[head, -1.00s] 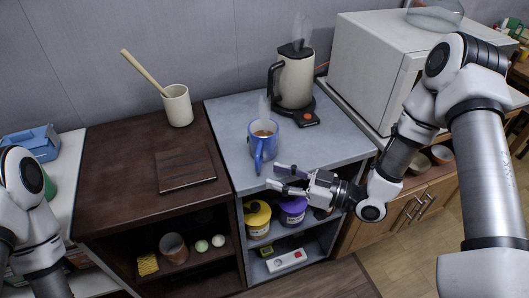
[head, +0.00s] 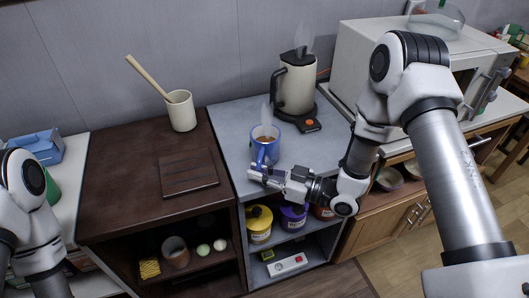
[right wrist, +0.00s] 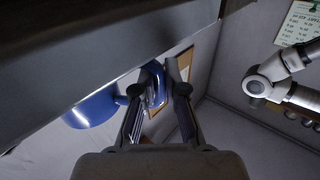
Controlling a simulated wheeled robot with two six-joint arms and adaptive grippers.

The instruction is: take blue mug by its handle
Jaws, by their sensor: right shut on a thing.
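The blue mug (head: 266,135) stands upright on the grey countertop (head: 225,135) with brown liquid in it and steam rising. Its handle points to the front, toward my right gripper. My right gripper (head: 257,173) is at the handle and shut on it. In the right wrist view the blue handle (right wrist: 155,86) is between the two fingers of the gripper (right wrist: 160,95), and the mug body (right wrist: 92,112) is beside them on the left. My left gripper is out of view; only part of the left arm shows at the left edge.
A cream kettle (head: 296,85) stands on its base behind the mug. A white microwave (head: 375,65) is at the right. A beige crock (head: 181,111) with a wooden stick and a dark board (head: 188,173) are on the brown cabinet. Yellow (head: 259,222) and purple pots sit on the shelf below.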

